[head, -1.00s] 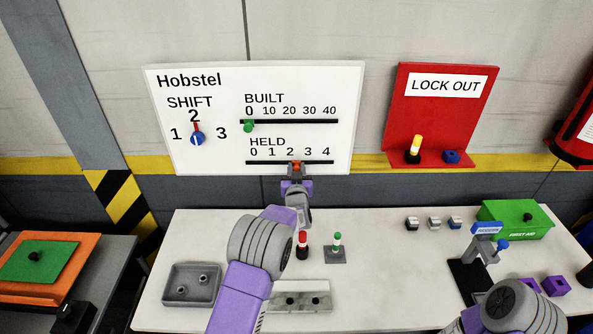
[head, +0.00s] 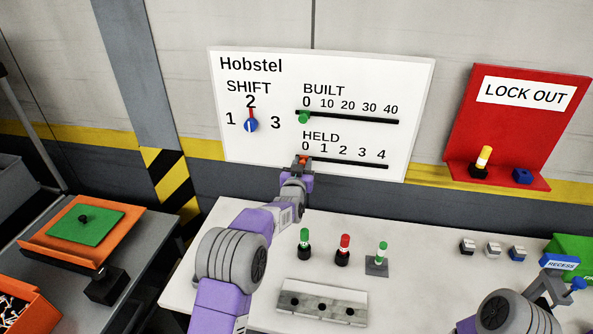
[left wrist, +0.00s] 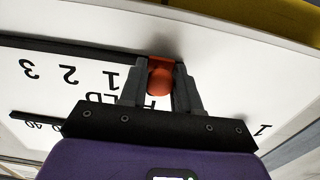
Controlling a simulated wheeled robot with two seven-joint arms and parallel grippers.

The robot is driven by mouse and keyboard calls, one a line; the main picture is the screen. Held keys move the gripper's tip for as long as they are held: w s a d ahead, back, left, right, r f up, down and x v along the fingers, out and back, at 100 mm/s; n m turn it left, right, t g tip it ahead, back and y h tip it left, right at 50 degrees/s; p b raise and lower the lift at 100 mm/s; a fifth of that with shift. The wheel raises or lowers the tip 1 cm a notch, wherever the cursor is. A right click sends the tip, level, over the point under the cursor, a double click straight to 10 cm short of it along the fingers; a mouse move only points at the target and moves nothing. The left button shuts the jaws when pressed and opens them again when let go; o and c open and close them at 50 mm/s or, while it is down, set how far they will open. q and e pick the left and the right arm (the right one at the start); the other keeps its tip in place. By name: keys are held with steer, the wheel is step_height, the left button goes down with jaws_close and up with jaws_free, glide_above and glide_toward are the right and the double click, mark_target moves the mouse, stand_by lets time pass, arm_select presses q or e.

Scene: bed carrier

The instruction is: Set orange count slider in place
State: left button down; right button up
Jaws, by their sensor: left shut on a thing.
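The orange count slider (head: 304,160) sits on the HELD track (head: 350,162) of the white Hobstel board (head: 225,135), at the left end under the 0. My left gripper (head: 300,167) reaches up to it from below and is shut on it. In the left wrist view the slider (left wrist: 160,79) shows between the two grey fingers (left wrist: 160,95), beside the track, with the numbers upside down. My right arm shows only a link at the lower right; its gripper is out of view.
A green slider (head: 303,117) sits at 0 on the BUILT track above. A blue dial (head: 251,125) points to 2. Several small signal-like posts stand on the white table, with a grey plate (head: 322,302) in front. A red lock-out board (head: 515,130) is at the right.

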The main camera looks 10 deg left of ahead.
arm_select(q)
steer(key=shift+a, duration=0.15)
steer(key=c, duration=0.9)
jaws_free()
steer(key=shift+a, duration=0.15)
steer(key=s, duration=0.7)
steer(key=shift+s+d, duration=0.2)
steer(key=shift+s, duration=0.1)
